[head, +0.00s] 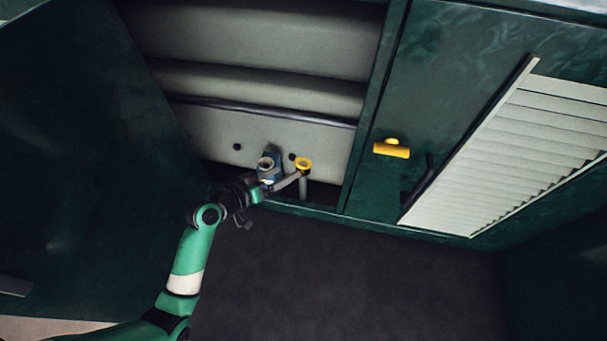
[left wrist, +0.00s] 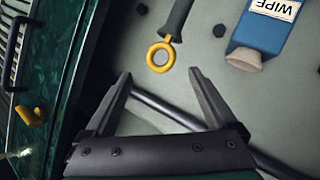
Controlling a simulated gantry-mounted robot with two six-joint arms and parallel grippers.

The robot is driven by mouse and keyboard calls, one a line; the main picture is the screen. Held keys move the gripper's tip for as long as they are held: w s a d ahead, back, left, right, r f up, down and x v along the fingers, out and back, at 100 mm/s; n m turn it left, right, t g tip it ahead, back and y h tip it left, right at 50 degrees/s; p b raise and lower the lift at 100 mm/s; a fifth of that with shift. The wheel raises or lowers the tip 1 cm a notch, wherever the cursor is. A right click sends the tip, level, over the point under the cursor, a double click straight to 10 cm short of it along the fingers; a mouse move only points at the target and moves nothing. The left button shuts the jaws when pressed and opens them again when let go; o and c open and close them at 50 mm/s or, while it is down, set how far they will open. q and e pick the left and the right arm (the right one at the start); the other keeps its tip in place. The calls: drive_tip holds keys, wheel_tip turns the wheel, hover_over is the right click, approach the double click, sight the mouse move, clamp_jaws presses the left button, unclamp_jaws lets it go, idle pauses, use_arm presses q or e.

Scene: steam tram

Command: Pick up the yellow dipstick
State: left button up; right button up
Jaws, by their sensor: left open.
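The yellow dipstick ring (head: 303,164) shows at the lower part of the recess in the green wall, atop a grey upright tube. In the left wrist view the yellow ring (left wrist: 161,57) joins a dark grey tube. My left gripper (head: 284,182) is at the recess, close to the ring on its left side. In the left wrist view the left gripper (left wrist: 159,74) has its fingers spread, with the ring just beyond and between the tips in the picture. Nothing is between the fingers, and I see no contact with the ring. My right gripper is not in view.
A blue container marked WIPE (left wrist: 268,28) stands beside the dipstick; in the head view the blue container (head: 274,155) is just left of the ring. A yellow handle (head: 391,149) and a louvred panel (head: 510,150) are to the right. The dark floor (head: 350,280) is clear.

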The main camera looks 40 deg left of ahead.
sight(303, 168)
use_arm(q)
drive_tip(key=x, duration=0.9)
drive_tip(key=shift+w, duration=0.3)
clamp_jaws()
